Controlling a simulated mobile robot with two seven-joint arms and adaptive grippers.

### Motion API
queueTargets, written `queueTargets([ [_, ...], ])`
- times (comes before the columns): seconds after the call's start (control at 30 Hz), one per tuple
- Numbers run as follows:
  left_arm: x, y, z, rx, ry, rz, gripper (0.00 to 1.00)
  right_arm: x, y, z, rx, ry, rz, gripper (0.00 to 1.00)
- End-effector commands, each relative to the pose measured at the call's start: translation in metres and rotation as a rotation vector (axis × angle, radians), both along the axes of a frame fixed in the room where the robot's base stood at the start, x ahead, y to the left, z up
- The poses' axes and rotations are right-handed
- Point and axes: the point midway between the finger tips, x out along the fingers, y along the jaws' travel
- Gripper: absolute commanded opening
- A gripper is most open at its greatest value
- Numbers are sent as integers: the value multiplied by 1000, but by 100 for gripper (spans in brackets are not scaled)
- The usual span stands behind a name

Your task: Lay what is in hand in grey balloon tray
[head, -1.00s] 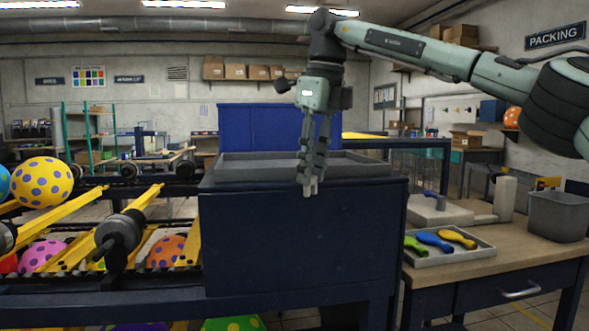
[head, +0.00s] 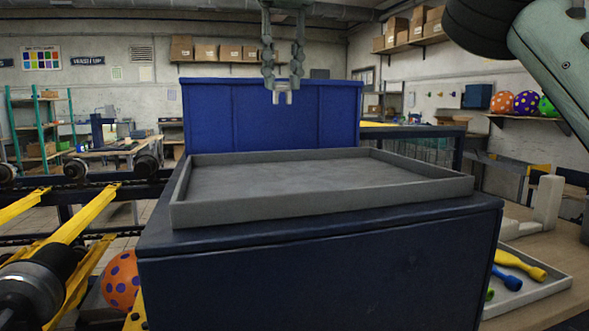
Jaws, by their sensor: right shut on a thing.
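My right gripper (head: 283,98) hangs pointing down at the top centre of the head view, high above the back of a large empty grey tray. The small grey tray (head: 538,291) lies on the bench at the lower right, partly cut off by the cabinet corner. In it are a yellow balloon (head: 521,265), a blue balloon (head: 508,281) and a bit of a green one (head: 490,294). The gripper is far up and left of this tray. My left gripper is not in view.
The large grey tray (head: 330,220) rests on a dark blue cabinet (head: 320,280), with a blue panel (head: 270,115) behind. A white fixture (head: 548,205) stands on the bench behind the small tray. Yellow rails (head: 75,228) and an orange spotted balloon (head: 121,279) are at left.

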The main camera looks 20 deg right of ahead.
Motion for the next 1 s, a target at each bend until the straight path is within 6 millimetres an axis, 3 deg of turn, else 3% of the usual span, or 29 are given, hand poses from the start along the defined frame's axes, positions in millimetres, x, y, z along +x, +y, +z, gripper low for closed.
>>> queueTargets([
  [0.27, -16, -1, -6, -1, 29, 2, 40, -13, -19, -14, 4, 5, 5, 1],
  [0.7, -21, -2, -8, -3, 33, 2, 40, -64, -85, -64, 1, 1, 1, 1],
  [0.87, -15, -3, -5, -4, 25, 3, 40, -70, -93, -72, 0, 2, 1, 1],
  [1.0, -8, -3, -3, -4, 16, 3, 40, -71, -94, -91, 1, 6, 3, 1],
])
